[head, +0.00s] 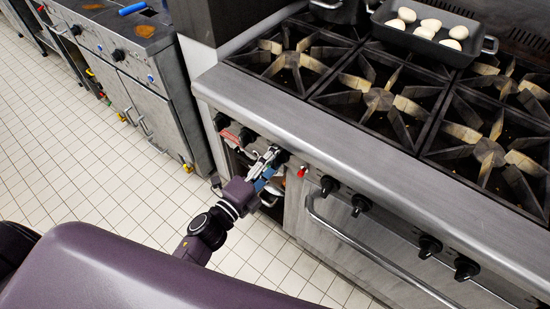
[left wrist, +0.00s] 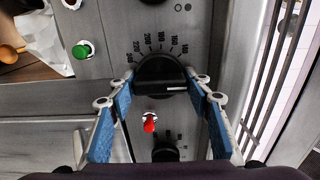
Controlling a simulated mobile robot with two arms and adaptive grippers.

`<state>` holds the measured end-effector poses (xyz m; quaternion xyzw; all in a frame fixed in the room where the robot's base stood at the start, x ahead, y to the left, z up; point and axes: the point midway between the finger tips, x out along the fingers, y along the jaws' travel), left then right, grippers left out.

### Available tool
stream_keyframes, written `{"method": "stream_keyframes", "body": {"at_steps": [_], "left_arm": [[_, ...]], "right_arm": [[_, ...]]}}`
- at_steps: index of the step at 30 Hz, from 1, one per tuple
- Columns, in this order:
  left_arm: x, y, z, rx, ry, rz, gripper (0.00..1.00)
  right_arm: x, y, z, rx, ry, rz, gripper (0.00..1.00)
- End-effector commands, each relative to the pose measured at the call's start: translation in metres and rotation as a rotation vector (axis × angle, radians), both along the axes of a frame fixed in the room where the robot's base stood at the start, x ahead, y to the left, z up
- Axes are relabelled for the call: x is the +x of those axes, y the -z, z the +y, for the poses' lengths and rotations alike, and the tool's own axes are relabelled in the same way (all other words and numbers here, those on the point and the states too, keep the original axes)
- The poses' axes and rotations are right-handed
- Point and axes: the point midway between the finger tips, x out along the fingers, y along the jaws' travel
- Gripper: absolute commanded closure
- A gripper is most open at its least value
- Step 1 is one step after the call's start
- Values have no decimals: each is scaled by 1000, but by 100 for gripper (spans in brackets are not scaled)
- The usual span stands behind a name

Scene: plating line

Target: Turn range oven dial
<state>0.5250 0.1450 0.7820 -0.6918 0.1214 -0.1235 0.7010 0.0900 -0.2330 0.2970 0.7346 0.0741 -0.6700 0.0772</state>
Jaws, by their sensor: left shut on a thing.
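The oven dial (left wrist: 160,75) is a round black knob with a white line, ringed by printed temperature numbers. It sits between the blue-padded fingertips in the left wrist view. My left gripper (head: 275,158) reaches the range's front panel from the left in the head view and is shut on the dial. There, the gripper mostly hides the dial. The white line lies nearly level, pointing right in the left wrist view. My right gripper is not in view.
A red lamp (left wrist: 150,123) and a green lamp (left wrist: 83,49) are near the dial. More black knobs (head: 360,205) line the panel, above a long door handle (head: 370,253). A pan (head: 398,38) of pale round items stands on the burners. Tiled floor (head: 110,165) is clear at left.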

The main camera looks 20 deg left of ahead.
Motion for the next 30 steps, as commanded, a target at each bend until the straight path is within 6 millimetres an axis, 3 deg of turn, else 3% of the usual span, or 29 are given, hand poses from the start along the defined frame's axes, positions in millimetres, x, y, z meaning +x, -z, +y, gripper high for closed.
{"method": "stream_keyframes", "body": {"at_steps": [6, 7, 11, 22, 30], "left_arm": [[-1, 1, -1, 5, 2, 0, 79], [-1, 1, -1, 5, 2, 0, 53], [0, 1, 0, 4, 2, 1, 39], [-6, 1, 2, 2, 0, 2, 39], [-51, 2, 18, 3, -1, 4, 39]], "right_arm": [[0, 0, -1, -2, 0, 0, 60], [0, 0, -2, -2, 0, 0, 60], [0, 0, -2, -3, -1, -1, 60], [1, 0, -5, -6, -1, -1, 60], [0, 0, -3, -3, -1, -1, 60]]}}
